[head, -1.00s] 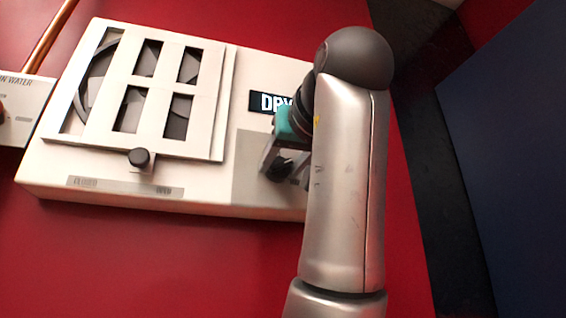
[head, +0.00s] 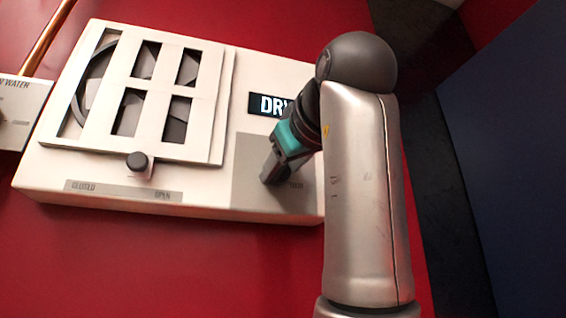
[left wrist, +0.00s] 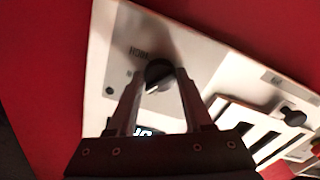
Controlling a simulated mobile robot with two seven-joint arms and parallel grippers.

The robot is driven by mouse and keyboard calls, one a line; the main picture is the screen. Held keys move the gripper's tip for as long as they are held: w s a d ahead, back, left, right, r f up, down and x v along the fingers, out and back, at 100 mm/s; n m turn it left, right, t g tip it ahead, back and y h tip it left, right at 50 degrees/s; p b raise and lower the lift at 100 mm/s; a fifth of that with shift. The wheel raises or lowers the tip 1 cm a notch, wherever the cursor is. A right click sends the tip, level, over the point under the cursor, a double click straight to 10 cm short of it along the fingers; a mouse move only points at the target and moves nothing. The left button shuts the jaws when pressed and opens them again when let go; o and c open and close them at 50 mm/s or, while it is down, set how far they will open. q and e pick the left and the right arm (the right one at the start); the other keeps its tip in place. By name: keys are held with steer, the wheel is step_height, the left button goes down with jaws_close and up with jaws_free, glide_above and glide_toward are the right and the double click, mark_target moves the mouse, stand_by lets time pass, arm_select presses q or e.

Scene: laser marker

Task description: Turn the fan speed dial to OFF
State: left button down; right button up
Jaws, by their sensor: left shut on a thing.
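The fan speed dial (left wrist: 158,74) is a round black knob on a grey plate, seen in the left wrist view. Its white pointer mark angles down and left in that view. My left gripper (left wrist: 160,78) has one finger on each side of the dial and is shut on it. In the head view my left gripper (head: 270,176) reaches down to the grey plate (head: 250,160), and its fingers and wrist hide the dial. Printed labels around the dial are blurred, so I cannot read its setting. My right gripper is in neither view.
The white panel (head: 225,205) carries a slatted vent cover (head: 200,140) with a black slider knob (head: 137,161) above CLOSED and OPEN labels. A display (head: 265,104) reads partly "DRY". A water control box (head: 28,105) stands at the left. A dark blue surface is at right.

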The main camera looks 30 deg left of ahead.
arm_select(q)
steer(key=n+p, duration=0.2)
steer(key=n, duration=0.4)
steer(key=shift+r+n, duration=0.1)
steer(key=shift+n, duration=0.2)
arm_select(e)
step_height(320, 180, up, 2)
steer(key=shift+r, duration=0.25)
arm_select(q)
steer(key=shift+c, duration=1.6)
jaws_free()
steer(key=shift+w, duration=0.1)
